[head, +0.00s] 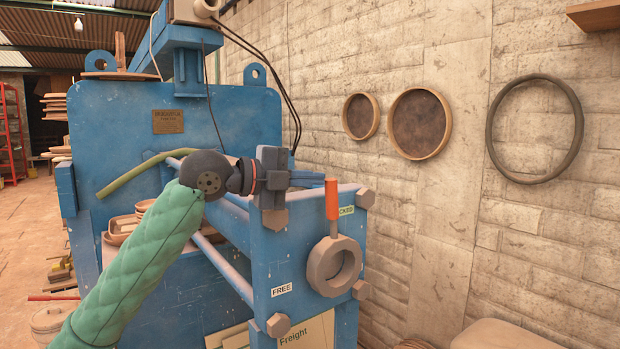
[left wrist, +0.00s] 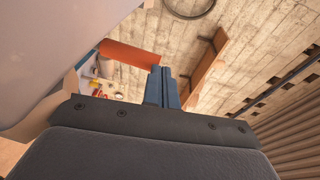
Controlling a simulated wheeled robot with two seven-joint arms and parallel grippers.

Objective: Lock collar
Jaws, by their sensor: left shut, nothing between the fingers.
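The lock collar (head: 322,272) is a thick grey-brown ring on the front end of the blue press frame. Its orange handle (head: 332,199) points straight up from the ring. The handle's upper end stands beside a green label ending in "CKED" (head: 346,211), covering part of it. A white "FREE" label (head: 282,290) is on the frame to the lower left. My left gripper (head: 318,178) is shut and empty, its fingertips just left of the handle's top. In the left wrist view, the shut fingers (left wrist: 163,86) are right of the orange handle (left wrist: 128,55); contact is unclear.
The blue press (head: 120,120) with its rails (head: 228,268) fills the left and middle. Large bolts (head: 278,325) stick out at the frame's corners. Round sieves (head: 420,123) and a dark ring (head: 578,120) hang on the stone wall. The space right of the handle is free.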

